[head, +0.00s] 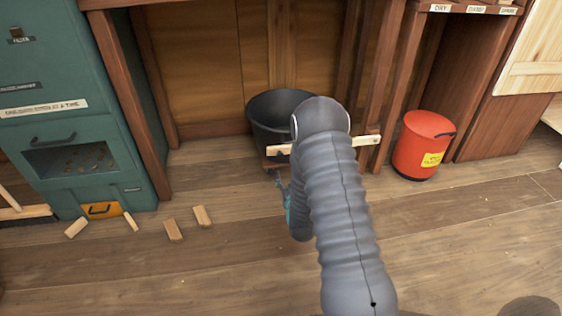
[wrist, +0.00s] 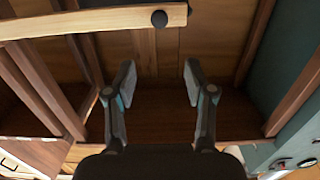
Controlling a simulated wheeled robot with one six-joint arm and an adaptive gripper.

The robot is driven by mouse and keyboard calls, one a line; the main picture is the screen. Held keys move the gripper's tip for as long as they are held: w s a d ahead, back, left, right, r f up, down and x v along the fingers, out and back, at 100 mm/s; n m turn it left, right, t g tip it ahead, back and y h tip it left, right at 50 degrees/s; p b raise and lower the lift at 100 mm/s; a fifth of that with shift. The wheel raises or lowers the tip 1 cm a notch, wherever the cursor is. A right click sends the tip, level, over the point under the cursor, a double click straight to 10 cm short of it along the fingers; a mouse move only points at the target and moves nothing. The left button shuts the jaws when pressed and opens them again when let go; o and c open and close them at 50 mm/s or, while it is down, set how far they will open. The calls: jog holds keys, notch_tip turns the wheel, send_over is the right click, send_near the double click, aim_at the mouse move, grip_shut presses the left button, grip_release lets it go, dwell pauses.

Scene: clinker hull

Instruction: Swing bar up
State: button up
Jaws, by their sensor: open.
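The bar is a pale wooden strip (head: 367,141) that lies about level across the front of the alcove in the head view. My arm hides its middle. In the wrist view the bar (wrist: 80,22) crosses the top left, with a round black knob (wrist: 159,18) near its end. My gripper (wrist: 160,75) is open and empty, its two fingers apart, and the bar shows beyond the fingertips, not between them. In the head view my gripper (head: 283,195) is mostly hidden by my arm, below the bar's left part.
A black bin (head: 268,112) stands in the alcove behind the bar. A red bin (head: 422,145) stands to the right. A teal cabinet (head: 60,110) is at the left, with several wood offcuts (head: 173,229) on the floor before it.

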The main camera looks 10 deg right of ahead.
aim_at(281, 156)
jog(key=shift+t, duration=0.3)
jog(key=w, duration=0.4)
jog(key=w+f, duration=0.1)
jog(key=w, duration=0.3)
jog(key=w+f+b, duration=0.1)
jog(key=w, duration=0.4)
grip_shut()
